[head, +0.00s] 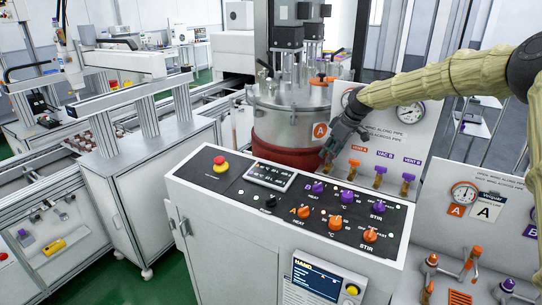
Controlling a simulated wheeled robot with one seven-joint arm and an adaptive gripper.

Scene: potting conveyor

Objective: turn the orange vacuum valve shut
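My gripper (328,157) reaches down from the right in the head view, to the row of small valves on the white panel behind the console. Its fingers are at the left end of that row, against the red band of the steel vessel. Whatever valve is there is mostly hidden behind the fingers, and I cannot tell whether they touch or grip it. Just right of the fingers is an orange-handled valve (354,166) under an orange label that seems to read VENT A. Purple-handled valves (380,172) (408,179) under VAC B and VENT B labels stand further right.
A control console (215,215) with orange and purple knobs and a red stop button (220,163) stands in front. The steel vessel (290,118) is behind it. More orange-handled valves (431,262) are at lower right.

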